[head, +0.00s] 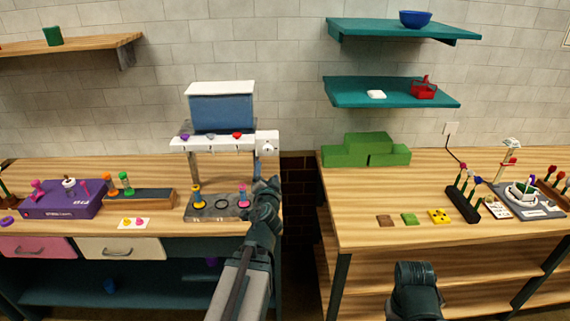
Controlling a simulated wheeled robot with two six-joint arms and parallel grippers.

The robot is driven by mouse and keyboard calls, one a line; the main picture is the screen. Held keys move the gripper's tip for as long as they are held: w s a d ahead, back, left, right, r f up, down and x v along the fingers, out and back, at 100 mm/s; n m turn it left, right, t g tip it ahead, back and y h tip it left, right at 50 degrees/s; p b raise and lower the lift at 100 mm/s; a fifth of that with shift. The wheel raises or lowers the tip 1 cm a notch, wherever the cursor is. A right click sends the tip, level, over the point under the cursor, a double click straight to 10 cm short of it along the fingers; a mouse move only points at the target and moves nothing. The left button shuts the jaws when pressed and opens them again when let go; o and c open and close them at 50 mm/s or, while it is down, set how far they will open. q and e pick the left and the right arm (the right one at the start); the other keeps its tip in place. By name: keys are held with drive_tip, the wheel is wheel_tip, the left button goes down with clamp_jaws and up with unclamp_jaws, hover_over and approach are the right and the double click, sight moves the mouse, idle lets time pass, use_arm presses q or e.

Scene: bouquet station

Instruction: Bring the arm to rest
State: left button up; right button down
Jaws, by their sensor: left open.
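My left arm rises from the bottom middle in the head view. Its dark gripper (259,172) points away from me, at the right side of the dispenser station (208,142) and just below the white box with a dial (267,144). The jaws are open, and I see nothing held in them. I cannot tell whether the fingers touch the station. A dark link of my right arm shows at the bottom right; its gripper is not visible.
A grey tray (217,214) with coloured pegs lies left of my left gripper. A purple box (62,199) stands farther left. A gap separates the two benches. The right bench holds green blocks (366,150), small tiles and a dark flower rack (462,205). Teal shelves (391,92) hang above.

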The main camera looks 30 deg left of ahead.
use_arm(q)
drive_tip(key=s+d+f+n+g+h+b, duration=0.1)
drive_tip(key=s+d+f+g+h, duration=0.2)
drive_tip(key=d+f, duration=0.55)
drive_tip(key=s+d+f+n+g+b, duration=0.1)
drive_tip(key=s+d+f+g, duration=0.1)
drive_tip(key=d+f+g, duration=0.5)
drive_tip(key=s+d+f+m+g+h, duration=0.1)
drive_tip(key=s+d+f+g+h, duration=0.1)
drive_tip(key=s+d, duration=0.5)
drive_tip(key=s+d+f+m+g+h+b, duration=0.1)
drive_tip(key=s+d+f, duration=0.4)
drive_tip(key=d, duration=0.8)
drive_tip(key=s+m+g+h, duration=0.1)
drive_tip(key=s, duration=0.1)
drive_tip(key=shift+s+f+g, duration=0.25)
drive_tip(key=shift+s+g, duration=0.1)
drive_tip(key=shift+g, duration=0.05)
